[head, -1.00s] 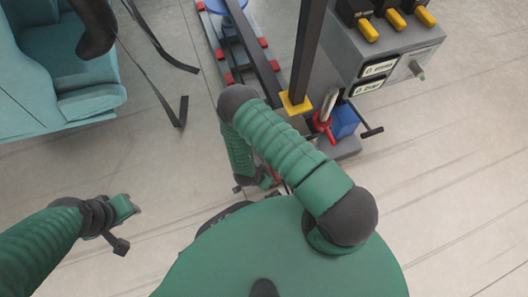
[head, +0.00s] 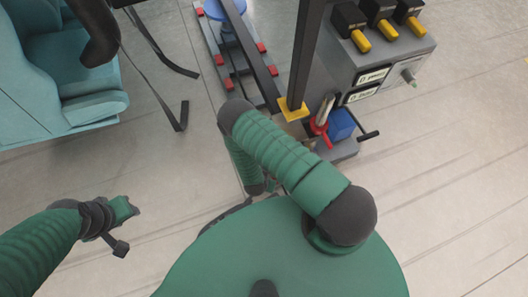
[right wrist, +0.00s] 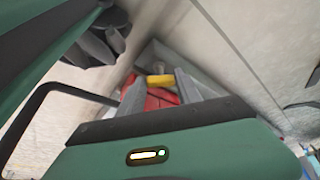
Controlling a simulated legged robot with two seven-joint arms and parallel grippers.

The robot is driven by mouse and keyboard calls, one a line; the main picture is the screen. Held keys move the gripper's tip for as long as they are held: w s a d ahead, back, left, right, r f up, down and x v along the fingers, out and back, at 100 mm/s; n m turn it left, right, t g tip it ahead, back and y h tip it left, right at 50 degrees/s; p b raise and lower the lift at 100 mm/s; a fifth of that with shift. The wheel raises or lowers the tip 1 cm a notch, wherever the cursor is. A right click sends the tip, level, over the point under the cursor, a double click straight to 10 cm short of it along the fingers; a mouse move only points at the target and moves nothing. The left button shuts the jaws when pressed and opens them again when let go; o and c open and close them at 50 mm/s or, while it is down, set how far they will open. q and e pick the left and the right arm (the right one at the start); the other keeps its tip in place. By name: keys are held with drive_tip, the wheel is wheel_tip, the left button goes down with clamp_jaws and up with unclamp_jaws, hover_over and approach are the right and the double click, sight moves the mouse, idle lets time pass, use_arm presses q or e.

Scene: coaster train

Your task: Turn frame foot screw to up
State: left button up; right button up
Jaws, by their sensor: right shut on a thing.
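In the right wrist view, my right gripper (right wrist: 160,88) has its two grey fingers around a red part (right wrist: 160,98). I cannot tell for sure whether this is the frame foot screw. A yellow piece (right wrist: 160,81) lies just beyond the red part, at a grey corner. In the head view my right arm hides this gripper and what it holds. My left gripper (head: 122,228) is at the lower left above bare floor, away from the frame, and its finger gap is unclear.
A dark post with a yellow foot collar (head: 292,108) stands beside a grey control box (head: 385,60). A red clamp-like part (head: 320,132) and a blue block (head: 341,124) are below it. A teal seat (head: 60,75) is at the upper left.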

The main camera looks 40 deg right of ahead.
drive_tip(key=shift+w+d+r, duration=0.1)
drive_tip(key=shift+w+d, duration=0.3)
drive_tip(key=shift+w, duration=0.05)
idle(0.3)
drive_tip(key=o, duration=1.3)
drive_tip(key=shift+o, duration=0.2)
drive_tip(key=shift+s, duration=0.1)
drive_tip(key=shift+a, duration=0.25)
drive_tip(key=shift+p+v, duration=0.85)
drive_tip(key=shift+p, duration=0.05)
drive_tip(key=a+p+v, duration=0.1)
drive_tip(key=p+v, duration=1.4)
drive_tip(key=v, duration=0.2)
drive_tip(key=shift+w+a, duration=0.2)
drive_tip(key=shift+a, duration=0.05)
drive_tip(key=shift+r, duration=0.15)
